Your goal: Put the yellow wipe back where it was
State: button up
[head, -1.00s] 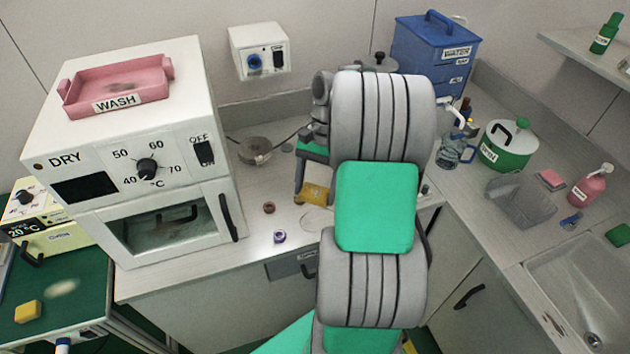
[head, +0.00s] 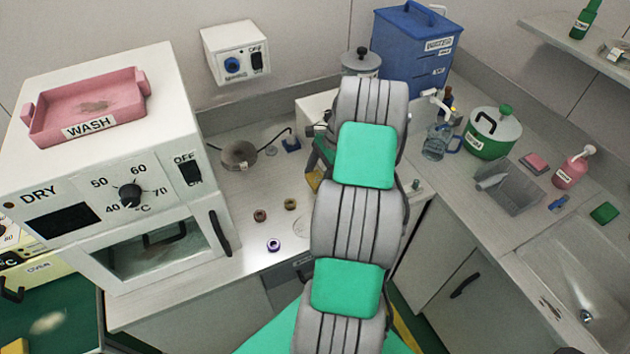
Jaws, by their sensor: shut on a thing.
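The yellow wipe (head: 312,181) shows only as a small yellow patch at the left edge of my arm, above the back counter. My gripper (head: 314,170) is shut on it. Most of the gripper and wipe are hidden behind my grey and green arm links. I cannot tell how far the wipe is above the counter.
The white dryer (head: 75,225), with a pink WASH tray (head: 140,108) on top, stands left. Small rings (head: 274,245) and a round grey device (head: 239,155) lie on the counter.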

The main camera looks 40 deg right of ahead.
aim_at(318, 177)
jog(key=f, duration=0.1)
jog(key=f+p, duration=0.1)
jog(key=f, duration=0.1)
jog(key=shift+w+d+f, duration=0.1)
jog(key=shift+w+f, duration=0.1)
jog(key=shift+w, duration=0.2)
jog(key=shift+f, duration=0.4)
jog(key=o, duration=0.9)
jog(key=shift+r, duration=0.1)
jog(key=v, duration=1.2)
jog(key=shift+s+b, duration=0.1)
jog(key=shift+b, duration=0.25)
